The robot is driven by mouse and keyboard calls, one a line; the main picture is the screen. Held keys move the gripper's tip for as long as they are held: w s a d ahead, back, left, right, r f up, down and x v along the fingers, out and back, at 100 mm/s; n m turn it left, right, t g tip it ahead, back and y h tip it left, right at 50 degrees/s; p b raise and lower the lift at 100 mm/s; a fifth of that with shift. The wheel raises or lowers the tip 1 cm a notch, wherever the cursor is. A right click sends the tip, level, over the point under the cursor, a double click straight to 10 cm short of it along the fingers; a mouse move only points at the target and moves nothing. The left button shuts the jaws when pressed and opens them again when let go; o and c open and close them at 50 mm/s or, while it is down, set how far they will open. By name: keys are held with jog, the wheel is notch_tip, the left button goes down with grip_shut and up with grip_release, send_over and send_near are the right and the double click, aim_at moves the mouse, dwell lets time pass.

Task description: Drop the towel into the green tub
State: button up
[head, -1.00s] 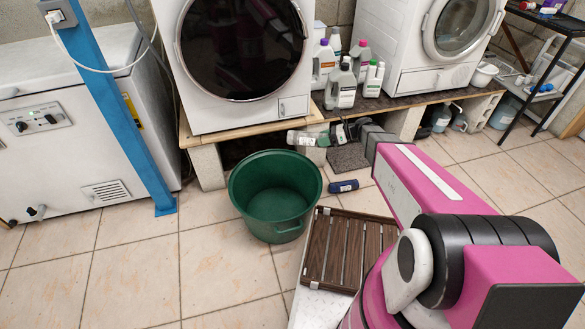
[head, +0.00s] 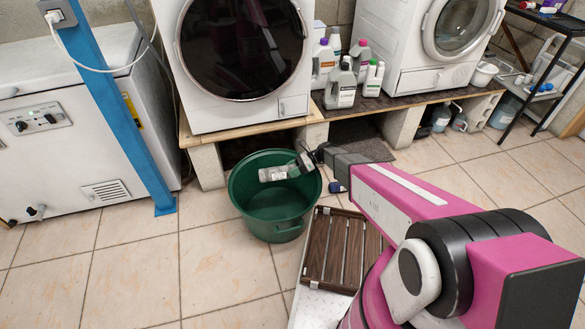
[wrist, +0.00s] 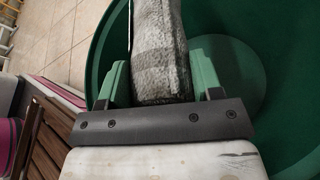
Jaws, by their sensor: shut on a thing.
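The towel (wrist: 160,45) is grey, fuzzy and patterned with lighter patches. In the wrist view it hangs between the green fingers of my gripper (wrist: 161,78), which is shut on it. The green tub (head: 268,215) stands on the tiled floor in front of the washing machine, left of my arm. In the wrist view the tub's wall (wrist: 277,85) and round floor lie beyond the towel. In the head view my gripper (head: 280,172) is over the far part of the tub's opening.
A brown slatted mat (head: 338,248) lies right of the tub. A small dark blue object (head: 338,187) is on the floor by the tub's right rim. A blue post (head: 125,125) stands to the left. Bottles (head: 342,82) stand on the plinth. Floor left of the tub is clear.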

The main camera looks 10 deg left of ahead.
jog(key=shift+f, duration=2.2)
jog(key=o, duration=1.1)
jog(key=v, duration=1.1)
jog(key=shift+s, duration=0.1)
jog(key=shift+a, duration=0.1)
